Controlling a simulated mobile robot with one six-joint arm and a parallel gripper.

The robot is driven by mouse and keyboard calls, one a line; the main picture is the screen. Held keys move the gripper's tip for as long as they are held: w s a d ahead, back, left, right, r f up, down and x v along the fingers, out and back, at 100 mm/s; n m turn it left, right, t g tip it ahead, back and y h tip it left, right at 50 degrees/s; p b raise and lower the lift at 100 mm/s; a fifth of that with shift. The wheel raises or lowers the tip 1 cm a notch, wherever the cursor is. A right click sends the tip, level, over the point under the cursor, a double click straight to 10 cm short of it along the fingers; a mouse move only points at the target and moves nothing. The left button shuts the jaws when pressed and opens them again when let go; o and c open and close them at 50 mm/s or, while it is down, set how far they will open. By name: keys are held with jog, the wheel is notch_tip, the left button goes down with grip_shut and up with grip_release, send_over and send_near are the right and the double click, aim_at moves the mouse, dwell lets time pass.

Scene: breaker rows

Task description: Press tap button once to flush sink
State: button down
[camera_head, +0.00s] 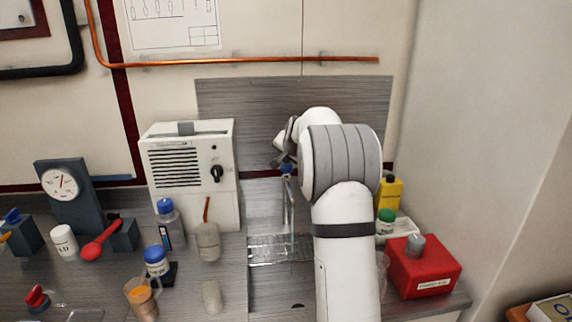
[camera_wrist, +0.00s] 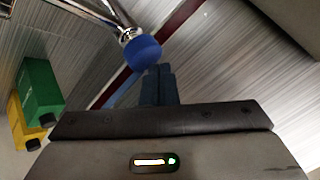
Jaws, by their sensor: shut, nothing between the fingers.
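The chrome tap (camera_head: 289,205) rises behind the sink (camera_head: 278,250), which has a metal rack across it. Its blue button (camera_head: 287,169) is partly hidden by my gripper in the head view. In the wrist view the round blue button (camera_wrist: 144,51) sits on the end of the chrome tap (camera_wrist: 115,14). My gripper (camera_head: 280,163) is at the top of the tap. In the wrist view my gripper (camera_wrist: 157,72) is shut and empty, its dark fingertips very close to the button's edge. I cannot tell if they touch.
A white vented box with a black knob (camera_head: 217,174) stands left of the sink. A grey wall panel (camera_head: 255,105) is behind.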

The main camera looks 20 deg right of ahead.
aim_at(288, 167)
jog(key=shift+r, duration=0.35)
jog(key=shift+r+p, duration=1.85)
jog(key=shift+r, duration=0.7)
jog(key=s+a+n+g+y, duration=0.1)
jog(key=s+a+n, duration=0.2)
jog(key=s+a, duration=0.6)
jog(key=s+a+n+g, duration=0.2)
jog(key=s+a, duration=0.2)
jog(key=s, duration=0.9)
jog(key=s+a+n+g+y, duration=0.1)
jog(key=s+a+n, duration=0.2)
jog(key=s+a, duration=0.55)
jog(key=s+f+n+g, duration=0.1)
jog(key=s+f, duration=0.1)
jog(key=s, duration=0.6)
jog(key=s+f+n, duration=0.2)
jog(key=s+f, duration=0.1)
jog(key=s, duration=0.4)
jog(key=shift+s+a+f+g, duration=0.25)
jog(key=shift+s+f+g, duration=0.05)
jog(key=shift+s+g, duration=0.1)
jog(key=c, duration=2.1)
grip_release()
jog(key=shift+w, duration=0.1)
jog(key=shift+c, duration=0.2)
